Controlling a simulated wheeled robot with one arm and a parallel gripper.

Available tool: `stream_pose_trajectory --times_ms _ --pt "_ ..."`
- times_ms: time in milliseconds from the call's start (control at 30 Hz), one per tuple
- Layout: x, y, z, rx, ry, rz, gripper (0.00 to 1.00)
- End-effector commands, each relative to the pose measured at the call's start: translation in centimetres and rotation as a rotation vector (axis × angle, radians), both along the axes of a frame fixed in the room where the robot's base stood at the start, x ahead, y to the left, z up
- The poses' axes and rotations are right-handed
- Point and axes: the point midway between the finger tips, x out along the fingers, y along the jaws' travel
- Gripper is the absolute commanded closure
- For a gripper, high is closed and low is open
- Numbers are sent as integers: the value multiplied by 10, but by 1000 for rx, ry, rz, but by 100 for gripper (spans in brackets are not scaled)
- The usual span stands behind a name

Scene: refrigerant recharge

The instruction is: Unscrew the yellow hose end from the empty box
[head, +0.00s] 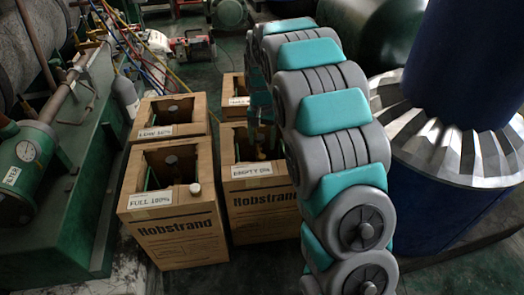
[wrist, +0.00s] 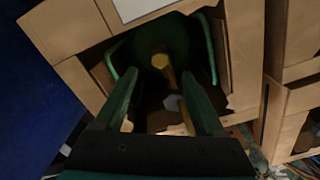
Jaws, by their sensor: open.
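The empty box (head: 262,205), a cardboard carton labelled "EMPTY 0%", stands on the floor in the middle of the head view. The wrist view looks down into its opening, framed by cardboard walls (wrist: 75,28). Inside is a dark green cylinder top with green handle bars. The yellow hose end (wrist: 160,61) sits on it near the center, with a short yellow piece running down from it. My gripper (wrist: 158,75) is open, its two green fingers reaching into the opening on either side below the hose end, apart from it. In the head view my arm partly hides the box.
The "FULL 100%" box (head: 175,230) and "LOW 10%" box (head: 165,118) stand to the left, and another carton (head: 233,96) stands behind. A large blue cylinder (head: 430,205) is at right. Green machinery with a gauge (head: 27,151) fills the left. Colored hoses hang at the back.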

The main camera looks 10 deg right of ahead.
Motion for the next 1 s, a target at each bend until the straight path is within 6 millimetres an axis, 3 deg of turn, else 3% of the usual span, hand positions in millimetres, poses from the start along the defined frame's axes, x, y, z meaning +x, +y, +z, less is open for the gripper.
stream_pose_trajectory --times_ms 533,967,1000 --pt "-1 0 -76 0 2 1 29" --pt "0 0 -75 0 0 1 29" --pt "0 0 -75 0 0 1 33"
